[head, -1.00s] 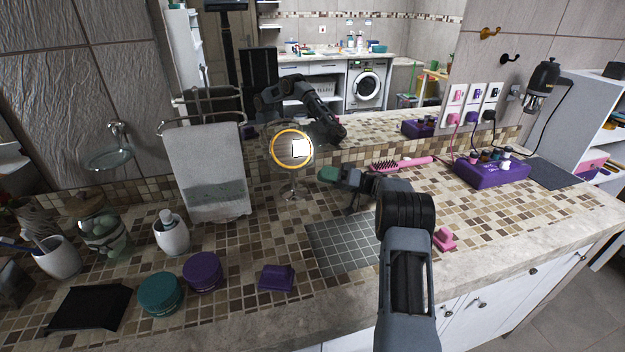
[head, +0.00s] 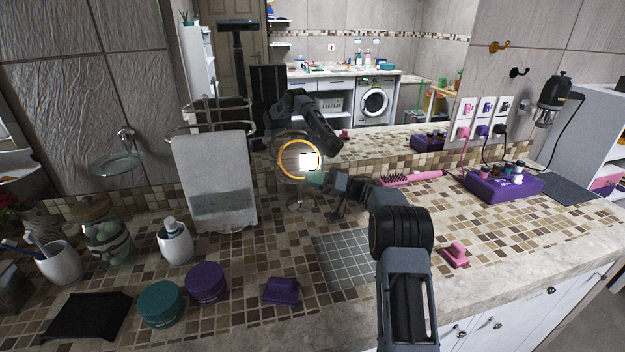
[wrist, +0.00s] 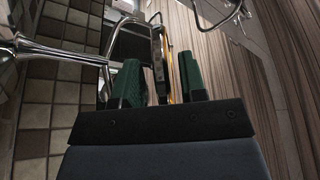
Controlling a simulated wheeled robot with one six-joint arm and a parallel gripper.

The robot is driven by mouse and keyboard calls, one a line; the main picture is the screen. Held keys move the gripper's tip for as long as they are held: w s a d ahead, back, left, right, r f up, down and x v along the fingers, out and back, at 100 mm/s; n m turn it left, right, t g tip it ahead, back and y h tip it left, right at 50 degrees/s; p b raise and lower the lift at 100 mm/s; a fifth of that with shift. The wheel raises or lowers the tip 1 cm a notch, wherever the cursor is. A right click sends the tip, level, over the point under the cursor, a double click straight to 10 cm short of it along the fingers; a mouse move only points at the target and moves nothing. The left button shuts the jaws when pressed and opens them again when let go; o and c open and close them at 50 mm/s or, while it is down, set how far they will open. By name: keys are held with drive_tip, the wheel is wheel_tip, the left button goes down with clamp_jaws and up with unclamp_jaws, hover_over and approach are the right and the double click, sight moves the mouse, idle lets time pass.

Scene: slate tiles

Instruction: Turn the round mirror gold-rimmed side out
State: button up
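The round mirror (head: 293,159) stands on a thin stand at the back of the counter, in front of the wall mirror. Its gold-rimmed face shows in the head view, with a bright white patch in it. My gripper (head: 316,180) is at the mirror's lower right edge. In the wrist view the mirror (wrist: 161,62) is seen nearly edge-on, with gold along its right side. It lies between the green finger pads of my gripper (wrist: 160,82). The fingers are apart, with a clear gap on the left. The mirror's foot is partly hard to make out.
A towel on a rack (head: 214,180) stands left of the mirror. A pink brush (head: 412,178) and a purple box (head: 503,187) lie to the right. A grey mat (head: 345,260), purple block (head: 281,291), pink item (head: 456,255) and jars are nearer the front.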

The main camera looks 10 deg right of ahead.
clamp_jaws()
idle(0.3)
drive_tip(key=shift+w+f+n+g+y+b, duration=0.35)
drive_tip(key=shift+n+b, duration=0.15)
drive_tip(key=shift+n, duration=0.5)
unclamp_jaws()
drive_tip(key=shift+d, duration=0.15)
